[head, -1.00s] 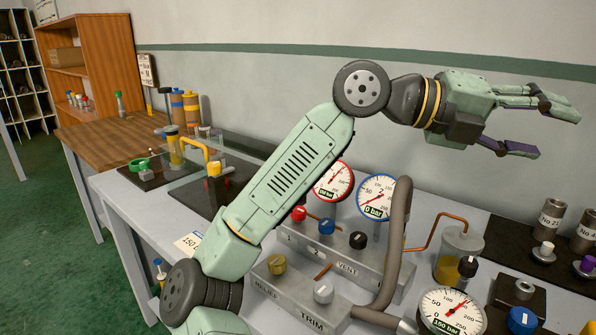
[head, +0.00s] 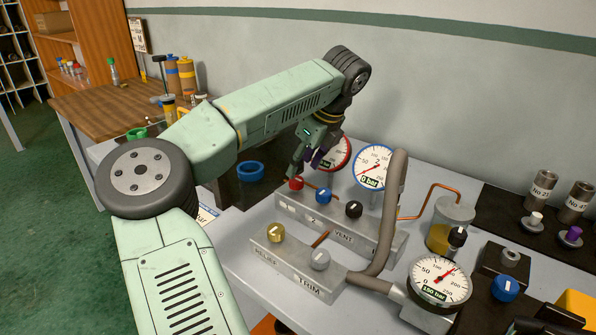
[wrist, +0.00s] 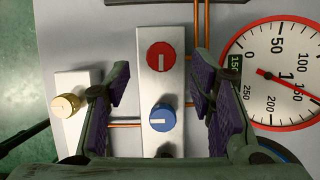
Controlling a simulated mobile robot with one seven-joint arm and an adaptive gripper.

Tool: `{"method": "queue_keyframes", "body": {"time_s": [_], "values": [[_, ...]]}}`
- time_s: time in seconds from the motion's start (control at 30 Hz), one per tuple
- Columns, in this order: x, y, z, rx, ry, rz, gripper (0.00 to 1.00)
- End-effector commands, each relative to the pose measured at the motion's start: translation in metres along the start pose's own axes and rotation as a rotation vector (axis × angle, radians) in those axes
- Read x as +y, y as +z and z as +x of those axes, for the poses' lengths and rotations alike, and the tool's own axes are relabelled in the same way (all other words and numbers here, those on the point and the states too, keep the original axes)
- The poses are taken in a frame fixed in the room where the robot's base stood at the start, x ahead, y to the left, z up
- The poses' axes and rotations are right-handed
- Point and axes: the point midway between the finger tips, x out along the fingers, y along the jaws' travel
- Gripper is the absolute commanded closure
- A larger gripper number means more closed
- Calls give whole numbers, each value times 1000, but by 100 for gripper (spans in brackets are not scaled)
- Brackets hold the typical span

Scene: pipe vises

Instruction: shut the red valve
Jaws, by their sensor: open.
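The red valve knob (head: 296,183) sits at the left end of the upper grey valve block (head: 372,241). In the wrist view the red knob (wrist: 160,56) has a white mark lying along the block's length. My gripper (head: 308,165) points down just above the red knob in the head view. In the wrist view my gripper's (wrist: 161,72) purple-padded fingers are spread to either side of the block, with nothing between the pads. The red-rimmed gauge (wrist: 279,74) is partly hidden behind my gripper in the head view.
A blue knob (head: 323,196) and a black knob (head: 354,209) share the block. A brass knob (head: 275,232) and a silver knob (head: 319,259) are on the front block. A blue-rimmed gauge (head: 375,166) stands behind, and a thick grey hose (head: 393,205) arches at the right.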

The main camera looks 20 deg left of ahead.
Motion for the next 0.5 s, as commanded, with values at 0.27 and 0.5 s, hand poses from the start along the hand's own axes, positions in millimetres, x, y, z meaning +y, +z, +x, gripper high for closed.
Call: {"method": "queue_keyframes", "body": {"time_s": [0.27,0.5], "values": [[0,0,39,2,-1,1,51],[-1,-1,48,1,-3,2,51]]}}
